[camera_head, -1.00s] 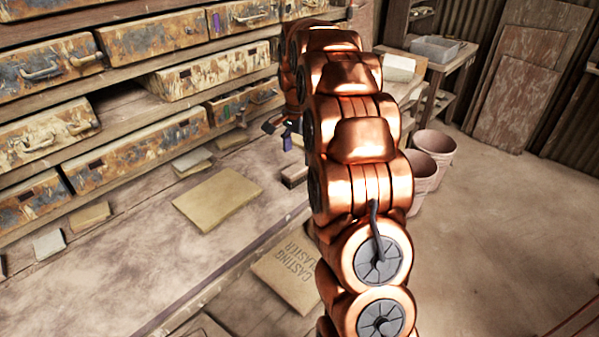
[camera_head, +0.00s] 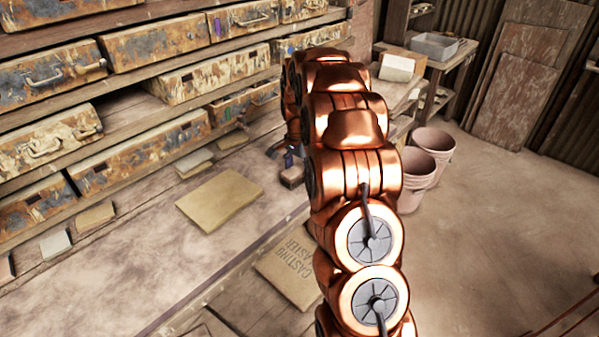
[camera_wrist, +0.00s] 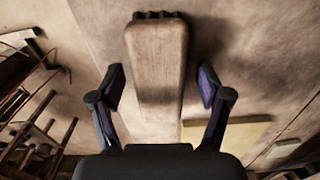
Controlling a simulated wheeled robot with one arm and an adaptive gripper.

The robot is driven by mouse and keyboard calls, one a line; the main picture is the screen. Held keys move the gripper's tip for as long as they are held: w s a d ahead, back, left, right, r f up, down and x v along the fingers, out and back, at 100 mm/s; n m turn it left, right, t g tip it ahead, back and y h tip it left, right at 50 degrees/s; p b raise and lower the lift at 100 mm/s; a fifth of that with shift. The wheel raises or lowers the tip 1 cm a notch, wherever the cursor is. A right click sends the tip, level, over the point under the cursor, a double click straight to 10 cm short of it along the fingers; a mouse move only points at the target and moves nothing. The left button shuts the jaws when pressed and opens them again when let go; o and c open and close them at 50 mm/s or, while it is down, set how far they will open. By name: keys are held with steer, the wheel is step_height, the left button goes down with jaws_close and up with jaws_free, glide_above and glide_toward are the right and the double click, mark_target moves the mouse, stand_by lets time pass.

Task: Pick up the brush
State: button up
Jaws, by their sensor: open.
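The brush (camera_wrist: 156,65) is a pale brown, worn wooden block with a dark bumpy end at the top of the wrist view. It lies on the workbench, between and beyond my gripper's fingers. In the head view the brush (camera_head: 292,175) is a small brown block near the bench's right edge. My gripper (camera_wrist: 161,86) is open, one dark finger with a purple pad on each side of the brush, with a visible gap on both sides. In the head view my gripper (camera_head: 287,155) is mostly hidden by my copper arm, just above the brush.
A tan board (camera_head: 220,201) lies flat on the bench (camera_head: 130,262), left of the brush. Shelves of worn drawers (camera_head: 140,155) rise behind. A casting plaster bag (camera_head: 290,268) lies below the bench's front edge. Buckets (camera_head: 431,145) stand on the floor to the right.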

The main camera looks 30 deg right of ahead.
mark_target(299, 167)
steer(key=c, duration=1.3)
steer(key=shift+r, duration=0.1)
steer(key=shift+r+b, duration=0.85)
steer(key=shift+r, duration=0.7)
steer(key=s+a+r+b, duration=0.1)
steer(key=s+a+b, duration=0.3)
steer(key=s+a, duration=0.7)
steer(key=shift+a+r, duration=0.25)
steer(key=shift+r, duration=0.05)
steer(key=shift+s, duration=0.1)
steer(key=o, duration=0.7)
steer(key=c, duration=0.5)
